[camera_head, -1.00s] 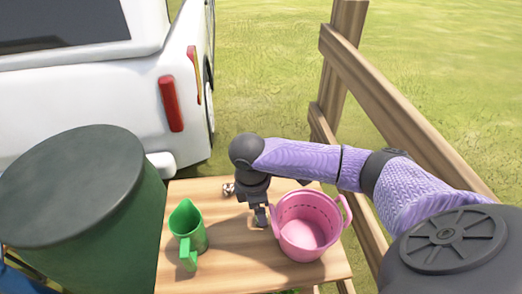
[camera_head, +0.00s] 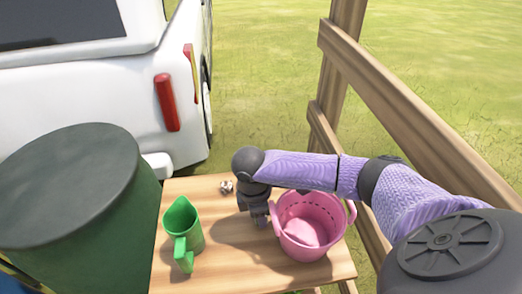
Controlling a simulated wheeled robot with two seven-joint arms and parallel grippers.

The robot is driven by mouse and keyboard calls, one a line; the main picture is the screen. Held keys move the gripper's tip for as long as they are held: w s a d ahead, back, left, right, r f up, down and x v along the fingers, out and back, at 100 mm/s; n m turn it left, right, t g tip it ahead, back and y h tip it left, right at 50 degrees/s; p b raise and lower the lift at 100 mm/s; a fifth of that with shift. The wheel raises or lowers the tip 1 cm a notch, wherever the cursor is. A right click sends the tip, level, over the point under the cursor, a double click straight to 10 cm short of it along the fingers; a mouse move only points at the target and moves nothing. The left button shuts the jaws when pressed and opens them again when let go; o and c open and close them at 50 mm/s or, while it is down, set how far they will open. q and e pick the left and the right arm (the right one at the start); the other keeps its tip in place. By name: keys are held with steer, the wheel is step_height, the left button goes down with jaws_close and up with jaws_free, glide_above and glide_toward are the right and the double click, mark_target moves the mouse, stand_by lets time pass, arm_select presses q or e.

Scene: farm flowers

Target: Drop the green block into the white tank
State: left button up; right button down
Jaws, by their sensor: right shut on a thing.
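My right gripper (camera_head: 262,219) points down at the left side of a pink bucket (camera_head: 312,240) on the wooden table. It is shut on the bucket's left handle, which is partly hidden by the fingers. The bucket is upright, and its inside is visible and looks empty. A green pitcher (camera_head: 183,235) stands upright on the table to the left, apart from the gripper. No green block and no white tank can be made out in view. My left gripper is not in view.
A small whitish object (camera_head: 226,187) lies on the table (camera_head: 225,268) behind the gripper. A large dark green barrel (camera_head: 75,220) stands at left and a white vehicle (camera_head: 130,95) behind it. A wooden fence (camera_head: 400,105) runs along the right.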

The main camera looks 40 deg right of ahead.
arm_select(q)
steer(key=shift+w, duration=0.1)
arm_select(e)
step_height(320, 180, up, 18)
steer(key=p, duration=0.8)
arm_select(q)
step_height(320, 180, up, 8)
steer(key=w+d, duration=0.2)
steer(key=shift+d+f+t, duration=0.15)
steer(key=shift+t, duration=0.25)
arm_select(e)
steer(key=s+a+r+m+y, duration=0.1)
steer(key=a+r+m, duration=0.5)
steer(key=a+m, duration=0.4)
steer(key=shift+a+m+g, duration=0.3)
steer(key=shift+a+m, duration=0.05)
steer(key=shift+m, duration=0.55)
